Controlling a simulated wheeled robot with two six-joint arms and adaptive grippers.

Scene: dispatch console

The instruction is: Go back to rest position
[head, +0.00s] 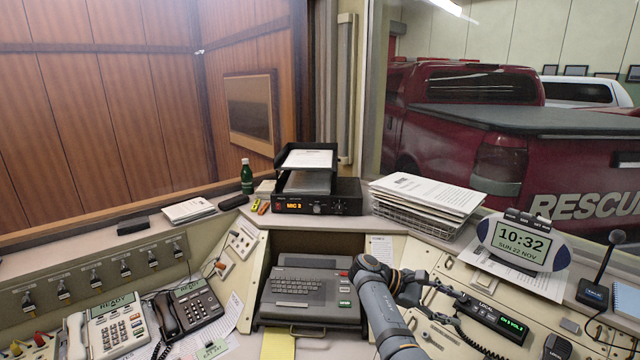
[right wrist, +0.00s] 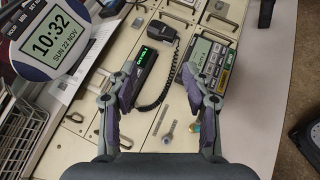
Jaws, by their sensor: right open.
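My right arm enters the head view from the bottom centre, and its gripper (head: 445,288) is over the right part of the console. In the right wrist view the two fingers of the right gripper (right wrist: 160,84) are spread apart with nothing between them but the panel behind. A small black radio with a green display (head: 496,318) lies just beyond the fingers; it also shows in the right wrist view (right wrist: 145,65). Its coiled cord and handset (right wrist: 161,32) show there too. My left gripper is in neither view.
A clock (head: 522,240) and a paper stack (head: 425,195) stand at the back right, and a desk microphone (head: 595,290) at far right. A keyboard unit (head: 298,290) sits centre. Telephones (head: 112,325) stand at left. A green bottle (head: 247,178) stands on the back ledge.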

